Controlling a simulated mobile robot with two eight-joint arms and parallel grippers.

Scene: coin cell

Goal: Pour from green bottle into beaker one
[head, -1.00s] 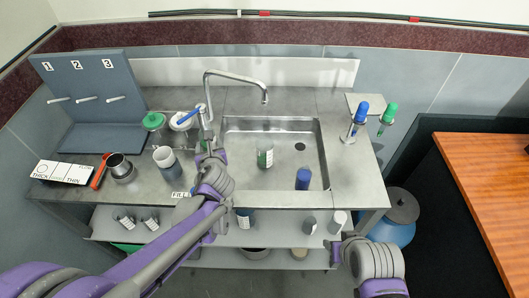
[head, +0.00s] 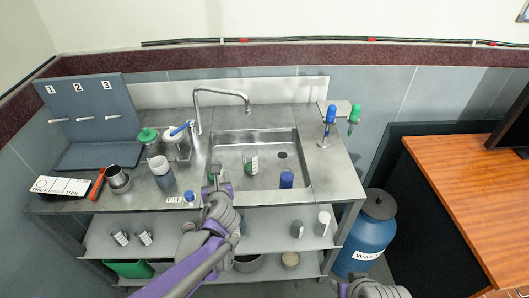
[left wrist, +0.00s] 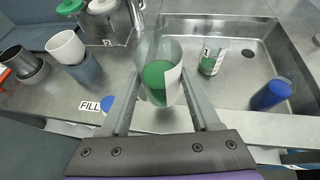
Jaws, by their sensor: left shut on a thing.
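My left gripper (head: 216,183) is shut on a clear vessel with green inside and a white label; the vessel shows between the fingers in the left wrist view (left wrist: 158,84). It is held above the counter by the sink's left front corner. Whether it is the green bottle or a beaker I cannot tell. A clear beaker with a label (head: 250,161) stands in the sink and also shows in the left wrist view (left wrist: 213,58). A board with numbers 1, 2 and 3 (head: 100,105) stands at the back left. My right gripper (head: 346,288) is at the bottom edge, its jaws unclear.
The sink (head: 270,137) also holds a blue object (head: 287,178). Green-lidded (head: 149,140) and white-topped (head: 158,165) containers, a metal cup (head: 117,178) and a blue cap (head: 189,196) stand left. The faucet (head: 220,92) arches behind. Labelled glasses (head: 120,238) lie on the shelf below.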

